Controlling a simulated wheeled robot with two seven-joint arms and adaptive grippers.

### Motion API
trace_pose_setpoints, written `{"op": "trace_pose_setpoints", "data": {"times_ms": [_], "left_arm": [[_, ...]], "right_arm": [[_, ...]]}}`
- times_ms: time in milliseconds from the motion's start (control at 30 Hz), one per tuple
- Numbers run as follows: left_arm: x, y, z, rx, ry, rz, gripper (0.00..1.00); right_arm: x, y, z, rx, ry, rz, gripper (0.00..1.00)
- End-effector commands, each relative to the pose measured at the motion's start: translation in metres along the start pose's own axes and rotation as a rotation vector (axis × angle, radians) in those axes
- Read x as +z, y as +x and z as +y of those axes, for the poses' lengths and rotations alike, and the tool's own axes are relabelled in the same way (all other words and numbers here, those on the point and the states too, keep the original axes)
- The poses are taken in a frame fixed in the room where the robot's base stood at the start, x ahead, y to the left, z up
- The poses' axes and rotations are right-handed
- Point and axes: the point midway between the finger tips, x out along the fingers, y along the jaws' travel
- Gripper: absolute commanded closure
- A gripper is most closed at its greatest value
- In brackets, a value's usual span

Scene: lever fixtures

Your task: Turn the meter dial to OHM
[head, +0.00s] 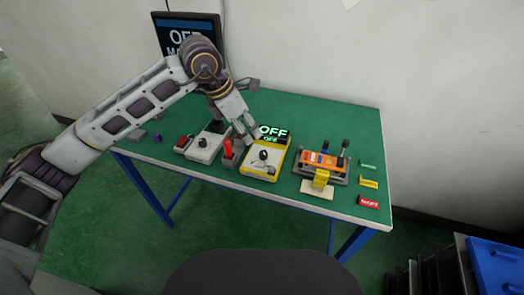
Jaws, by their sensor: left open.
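The yellow meter (250,172) stands on the green table with its display lit. The display (273,132) reads OFF in green. The black dial (263,155) sits on the meter's white face. My left gripper (248,137) is open and points down beside the display's left edge, above and left of the dial. I cannot tell whether it touches the meter. My right gripper is not in view.
A red-handled lever (227,149) and a grey box with a black knob (203,145) stand left of the meter. An orange device (319,159) is to the right, with small labelled blocks (368,182) beyond it. A dark screen (186,30) is behind, partly hidden by my arm.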

Motion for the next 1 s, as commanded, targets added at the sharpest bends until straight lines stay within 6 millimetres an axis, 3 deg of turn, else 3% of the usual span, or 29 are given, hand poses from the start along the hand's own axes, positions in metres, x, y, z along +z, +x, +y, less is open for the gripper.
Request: {"op": "trace_pose_setpoints", "data": {"times_ms": [800,1000], "left_arm": [[-0.001,0.104,-0.001,-0.003,-0.001,0.002,0.57],[0.0,0.12,0.0,-0.001,-0.001,0.0,0.57]], "right_arm": [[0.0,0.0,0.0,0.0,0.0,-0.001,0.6],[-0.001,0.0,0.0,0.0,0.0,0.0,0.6]]}}
